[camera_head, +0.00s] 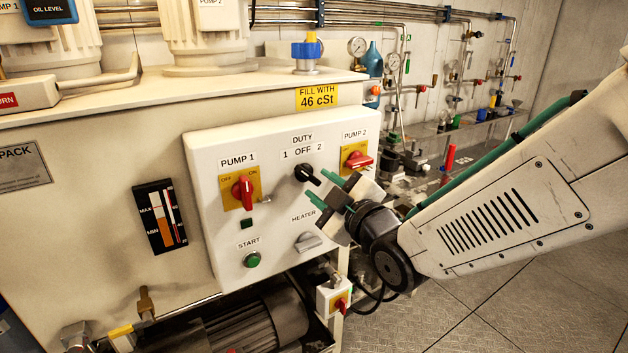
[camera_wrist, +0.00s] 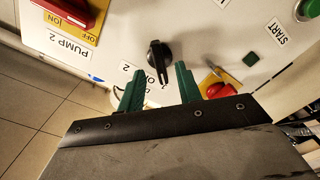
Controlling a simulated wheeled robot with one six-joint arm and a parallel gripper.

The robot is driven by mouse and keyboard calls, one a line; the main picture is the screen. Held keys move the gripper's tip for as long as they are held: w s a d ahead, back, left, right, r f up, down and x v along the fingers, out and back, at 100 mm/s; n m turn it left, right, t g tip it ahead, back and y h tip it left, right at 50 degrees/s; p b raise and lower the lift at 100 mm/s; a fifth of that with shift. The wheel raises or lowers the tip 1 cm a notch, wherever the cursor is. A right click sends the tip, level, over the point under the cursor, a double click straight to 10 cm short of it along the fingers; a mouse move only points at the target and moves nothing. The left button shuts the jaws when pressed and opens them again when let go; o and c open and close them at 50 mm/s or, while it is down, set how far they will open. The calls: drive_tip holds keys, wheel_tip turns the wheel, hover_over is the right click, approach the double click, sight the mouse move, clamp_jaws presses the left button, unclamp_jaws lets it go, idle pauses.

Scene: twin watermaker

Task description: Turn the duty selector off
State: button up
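The duty selector is a black knob (camera_head: 305,173) on the white control panel (camera_head: 205,160), under the label "DUTY 1 OFF 2". In the head view its handle slants to the lower right; I cannot tell for sure which mark it points at. In the wrist view the knob (camera_wrist: 158,52) lies just beyond the gap between the green fingers. My gripper (camera_head: 315,184) is open and empty, at the lower right of the knob in the head view. Its fingertips also show in the wrist view (camera_wrist: 158,76), apart on either side of the knob's handle, and it does not hold the knob.
The panel also has a red-handled Pump 1 switch (camera_head: 242,191), a red-handled Pump 2 switch (camera_head: 357,160), a grey heater knob (camera_head: 307,241) and a green start button (camera_head: 252,260). Pipes and gauges line the back wall. Tiled floor (camera_head: 480,310) lies open at lower right.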

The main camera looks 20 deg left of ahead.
sight(312, 179)
drive_tip(key=shift+x, duration=1.8)
clamp_jaws()
